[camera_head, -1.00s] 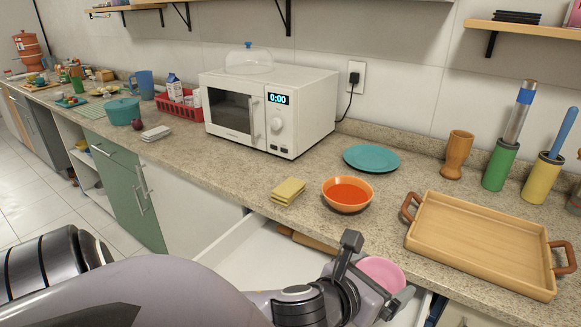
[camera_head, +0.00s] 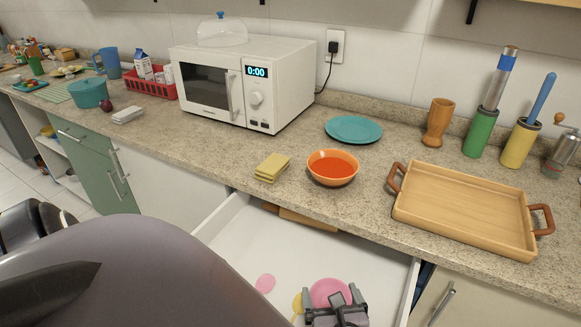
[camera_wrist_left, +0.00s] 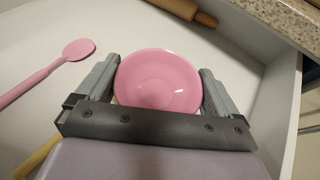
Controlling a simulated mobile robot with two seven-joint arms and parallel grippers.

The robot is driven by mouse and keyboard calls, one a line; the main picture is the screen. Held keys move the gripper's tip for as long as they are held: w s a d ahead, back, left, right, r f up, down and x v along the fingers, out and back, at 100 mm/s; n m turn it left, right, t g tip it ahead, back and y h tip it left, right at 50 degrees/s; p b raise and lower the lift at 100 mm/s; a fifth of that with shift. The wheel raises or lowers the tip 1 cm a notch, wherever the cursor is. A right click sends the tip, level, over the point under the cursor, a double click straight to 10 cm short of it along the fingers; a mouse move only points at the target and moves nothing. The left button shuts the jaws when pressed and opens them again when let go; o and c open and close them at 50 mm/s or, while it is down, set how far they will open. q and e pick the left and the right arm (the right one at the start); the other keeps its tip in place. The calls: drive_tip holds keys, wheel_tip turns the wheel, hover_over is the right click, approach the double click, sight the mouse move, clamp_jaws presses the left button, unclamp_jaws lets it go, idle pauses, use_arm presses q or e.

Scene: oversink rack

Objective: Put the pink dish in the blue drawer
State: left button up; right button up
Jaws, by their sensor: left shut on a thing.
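The pink dish (camera_head: 327,290) is a small round bowl. My left gripper (camera_head: 334,299) is shut on it. In the left wrist view the dish (camera_wrist_left: 158,80) sits upright between the two fingers of the gripper (camera_wrist_left: 160,88). Both are over or inside an open drawer (camera_head: 370,258) with a white interior. I cannot tell whether the dish touches the drawer floor. The drawer's front face is hidden, so its colour does not show. My right gripper is not in view.
The drawer also holds a pink spoon (camera_wrist_left: 77,50), a yellow utensil (camera_wrist_left: 38,158) and a wooden rolling pin (camera_wrist_left: 185,10). On the counter above stand an orange bowl (camera_head: 333,168), yellow sponges (camera_head: 272,168), a teal plate (camera_head: 353,129) and a wooden tray (camera_head: 465,207).

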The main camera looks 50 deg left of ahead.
use_arm(q)
drive_tip(key=s+d+n+g, duration=0.1)
drive_tip(key=s+d+f+n+g+y, duration=0.1)
drive_tip(key=shift+s+d+f, duration=0.1)
drive_tip(key=shift+s+d, duration=0.05)
drive_tip(key=shift+s, duration=0.2)
hover_over(301, 265)
drive_tip(key=shift+d+y, duration=0.1)
drive_tip(key=shift+y, duration=0.2)
drive_tip(key=shift+w+f+g, duration=0.1)
drive_tip(key=shift+g, duration=0.2)
drive_tip(key=shift+f, duration=0.35)
wheel_tip(301, 265, down, 3)
drive_tip(key=b, duration=0.3)
drive_tip(key=shift+r, duration=0.2)
drive_tip(key=shift+f, duration=0.1)
